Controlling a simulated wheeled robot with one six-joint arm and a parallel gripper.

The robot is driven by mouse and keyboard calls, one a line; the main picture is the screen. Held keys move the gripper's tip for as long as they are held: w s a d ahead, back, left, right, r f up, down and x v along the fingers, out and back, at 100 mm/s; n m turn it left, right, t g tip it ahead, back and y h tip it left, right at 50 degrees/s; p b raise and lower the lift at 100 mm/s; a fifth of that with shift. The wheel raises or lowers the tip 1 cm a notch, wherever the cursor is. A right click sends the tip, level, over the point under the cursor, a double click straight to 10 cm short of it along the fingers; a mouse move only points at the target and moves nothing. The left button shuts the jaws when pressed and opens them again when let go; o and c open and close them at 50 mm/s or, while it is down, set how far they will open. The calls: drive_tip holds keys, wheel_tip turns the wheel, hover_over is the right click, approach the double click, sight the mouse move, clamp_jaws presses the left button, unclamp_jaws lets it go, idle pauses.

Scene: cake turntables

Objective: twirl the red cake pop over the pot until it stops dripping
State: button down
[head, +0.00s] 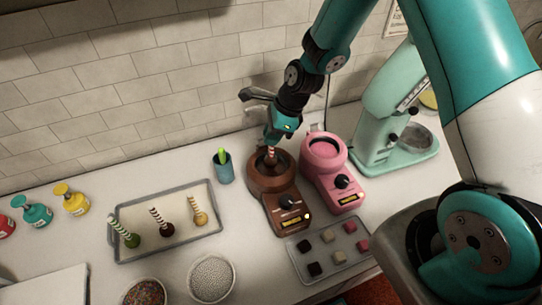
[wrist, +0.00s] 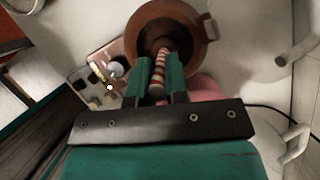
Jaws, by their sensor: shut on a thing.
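My gripper (head: 279,137) is shut on a red-and-white striped stick (head: 270,152), the stick of the cake pop. It points down over the brown pot (head: 259,185) of a melting machine. In the wrist view the striped stick (wrist: 160,72) sits between the green fingers of my gripper (wrist: 160,68). Its far end reaches toward the opening of the brown pot (wrist: 203,38). The cake pop's ball is low in or just over the pot and looks dark; I cannot make out its colour, its contact with the coating, or any drips.
A pink pot (head: 326,147) stands close on the right, with a mint stand mixer (head: 386,125) beyond. A tray (head: 120,258) holds three pops at left. A blue cup (head: 223,173), sprinkle bowls (head: 212,279) and a sweets tray (head: 345,262) surround the pot.

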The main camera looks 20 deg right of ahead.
idle(0.3)
drive_tip(key=shift+r+p, duration=2.15)
drive_tip(key=shift+r, duration=0.45)
drive_tip(key=shift+f, duration=0.1)
drive_tip(key=shift+s, duration=0.15)
